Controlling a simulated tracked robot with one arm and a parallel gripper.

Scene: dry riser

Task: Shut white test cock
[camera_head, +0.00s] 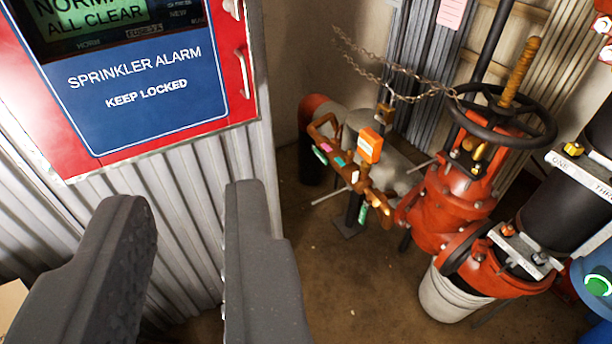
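My gripper (190,205) is open and empty at the lower left, its two dark fingers apart in front of the corrugated metal side. A small brass valve assembly (350,165) stands beyond and to the right of it, well apart from the fingers. It carries small coloured handles or tags: green, pink, teal and a pale one that looks white (354,173). This pale piece is small, and I cannot tell whether its cock is open or shut. An orange tag or box (369,145) sits just above it.
A red gate valve (455,195) with a black handwheel (503,118) and chain (385,72) stands right of the assembly. A white bucket (450,293) is below. The sprinkler alarm panel (145,90) fills the upper left. Floor (340,285) before the assembly is clear.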

